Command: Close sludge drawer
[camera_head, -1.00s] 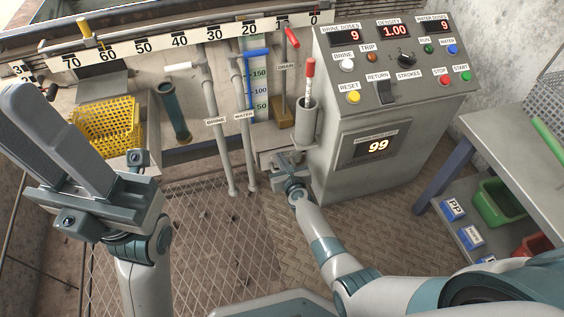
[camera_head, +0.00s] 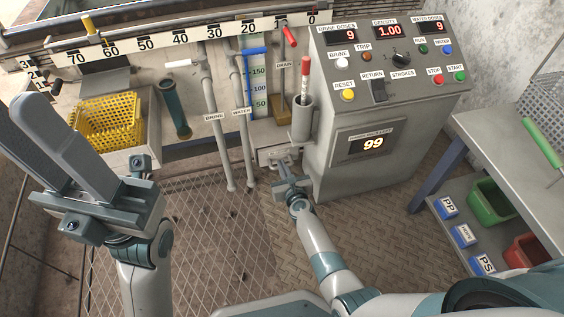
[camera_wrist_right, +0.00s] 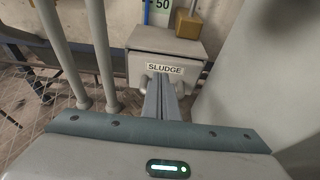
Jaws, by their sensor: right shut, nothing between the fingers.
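The grey sludge drawer (camera_wrist_right: 140,66) has a white SLUDGE label (camera_wrist_right: 165,69) on its front in the right wrist view. In the head view the drawer (camera_head: 266,156) sits low, left of the control cabinet. My right gripper (camera_head: 281,162) is shut and empty, its fingers pointing at the drawer front. In the right wrist view its fingertips (camera_wrist_right: 162,77) overlap the front just below the label and partly hide the handle area. I cannot tell whether they touch it. My left gripper (camera_head: 35,98) is raised at the left, open and empty, away from the drawer.
The control cabinet (camera_head: 345,180) stands close on the drawer's right. Brine and water pipes (camera_head: 221,150) stand on its left. A yellow basket (camera_head: 105,122) is farther left. A shelf with green (camera_head: 495,203) and red bins is at right. The mesh floor in front is clear.

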